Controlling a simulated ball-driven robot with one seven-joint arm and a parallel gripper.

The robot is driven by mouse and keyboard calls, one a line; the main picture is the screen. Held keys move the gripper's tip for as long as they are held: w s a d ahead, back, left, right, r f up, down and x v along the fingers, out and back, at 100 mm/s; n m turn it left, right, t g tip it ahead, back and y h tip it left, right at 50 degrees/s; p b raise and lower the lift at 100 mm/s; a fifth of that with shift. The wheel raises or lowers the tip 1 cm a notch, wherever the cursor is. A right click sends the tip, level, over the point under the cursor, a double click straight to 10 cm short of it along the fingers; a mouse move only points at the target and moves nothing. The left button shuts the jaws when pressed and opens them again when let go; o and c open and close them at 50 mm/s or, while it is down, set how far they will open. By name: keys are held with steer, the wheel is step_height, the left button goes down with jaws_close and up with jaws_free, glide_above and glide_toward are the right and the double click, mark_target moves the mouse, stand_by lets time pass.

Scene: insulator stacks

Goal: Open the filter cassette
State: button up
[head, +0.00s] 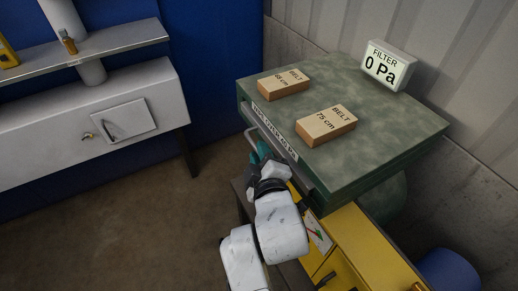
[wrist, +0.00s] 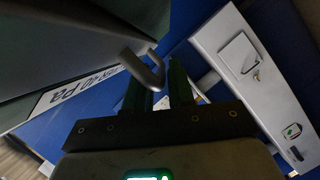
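The filter cassette looks like the drawer in the green unit (head: 330,175). Its front carries a white label strip (head: 274,131), which shows "40 Pa" in the wrist view (wrist: 78,84). A pale bar handle (head: 250,137) stands out from this front. In the wrist view the bent handle (wrist: 146,66) reaches in at my fingertips. My gripper (head: 258,153) is at the handle, in front of the green unit. Its two dark green fingers (wrist: 160,82) are apart, with the handle's end at the gap between them. Firm contact cannot be seen. The drawer looks closed.
Two belt boxes, 85 cm (head: 284,84) and 75 cm (head: 326,125), lie on the green top. The filter display (head: 388,66) reads 0 Pa. A yellow cabinet (head: 365,250) stands below right. A grey bench (head: 90,125) is at left. The floor between is clear.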

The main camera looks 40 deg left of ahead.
steer(key=shift+x, duration=0.85)
jaws_close()
